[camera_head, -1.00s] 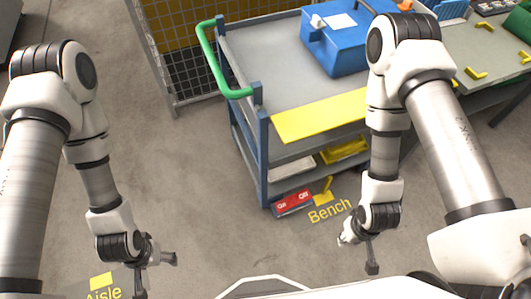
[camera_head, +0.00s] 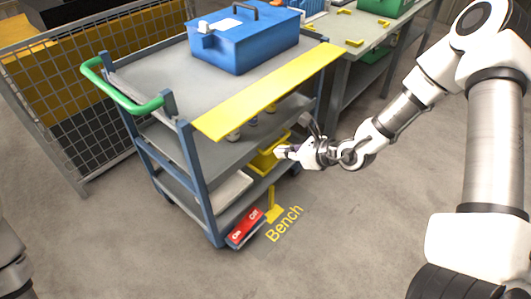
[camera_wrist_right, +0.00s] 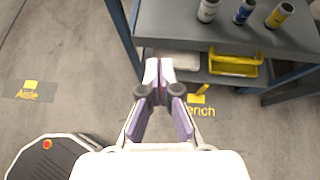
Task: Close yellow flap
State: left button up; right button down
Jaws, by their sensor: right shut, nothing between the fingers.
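The yellow flap (camera_head: 270,92) is a long flat panel along the near top edge of the blue-grey cart (camera_head: 160,70). It lies about level with the cart top, sticking out over the lower shelves. My right gripper (camera_head: 290,148) is below the flap and beside the cart's open side, apart from the flap. In the right wrist view its fingers (camera_wrist_right: 158,72) are together with nothing between them. The flap does not show in that view. My left gripper is out of view; only a bit of my left arm shows at the lower left.
A blue box (camera_head: 245,40) stands on the cart top. Bottles (camera_wrist_right: 243,12) stand on a shelf, with a yellow bin (camera_wrist_right: 234,65) lower down. A green handle (camera_head: 120,95) is at the cart's left end. A mesh cage (camera_head: 75,120) and workbench (camera_head: 365,30) flank it.

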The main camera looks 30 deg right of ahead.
pick_arm(q)
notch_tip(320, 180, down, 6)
jog(key=b, duration=0.3)
pick_arm(e)
jog(key=w+r+m+t, duration=0.1)
jog(key=w+r+t, duration=0.1)
jog(key=w, duration=0.9)
jog(key=shift+a+r+t, duration=0.3)
jog(key=shift+a+r, duration=0.05)
jog(key=shift+r, duration=0.2)
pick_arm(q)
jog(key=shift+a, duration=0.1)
pick_arm(e)
jog(key=shift+w, duration=0.15)
